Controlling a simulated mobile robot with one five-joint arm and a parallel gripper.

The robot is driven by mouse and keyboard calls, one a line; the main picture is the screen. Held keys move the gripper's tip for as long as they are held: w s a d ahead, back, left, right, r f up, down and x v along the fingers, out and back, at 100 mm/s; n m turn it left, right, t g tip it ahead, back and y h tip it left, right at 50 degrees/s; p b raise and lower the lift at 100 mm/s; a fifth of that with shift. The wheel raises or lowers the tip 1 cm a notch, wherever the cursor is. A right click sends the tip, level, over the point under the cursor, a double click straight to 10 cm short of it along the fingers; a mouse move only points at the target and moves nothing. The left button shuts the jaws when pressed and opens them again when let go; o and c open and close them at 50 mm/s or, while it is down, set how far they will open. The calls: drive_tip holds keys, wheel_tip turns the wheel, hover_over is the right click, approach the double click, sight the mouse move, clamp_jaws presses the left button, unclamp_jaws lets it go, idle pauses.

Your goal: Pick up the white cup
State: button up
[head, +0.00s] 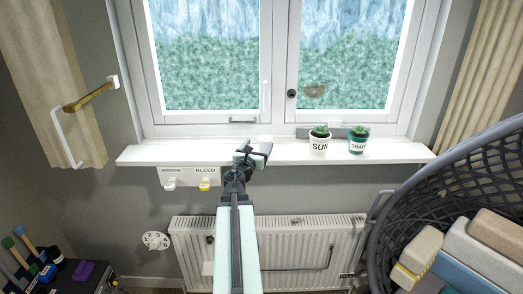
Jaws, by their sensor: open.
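The white cup (265,141) stands on the white window sill (190,154), just beyond my gripper. It is small and pale, and its lower part is hidden by the gripper. My gripper (253,151) is open at the end of my outstretched arm, at the sill's front edge. It overlaps the cup in this view. I cannot tell how much space lies between the jaws and the cup.
Two potted plants, one marked SUN (319,141) and one marked SHADE (357,141), stand right of the cup. A radiator (300,250) is below the sill. A dark basket (385,220) with blocks fills the right. The sill's left part is clear.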

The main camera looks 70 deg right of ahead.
sight(266, 139)
drive_tip(key=shift+d, duration=1.25)
drive_tip(key=shift+s+d, duration=0.15)
drive_tip(key=shift+d, duration=0.15)
drive_tip(key=d, duration=0.5)
drive_tip(key=shift+d+f, duration=0.1)
drive_tip(key=shift+f, duration=0.15)
drive_tip(key=shift+s, duration=0.1)
drive_tip(key=c, duration=1.4)
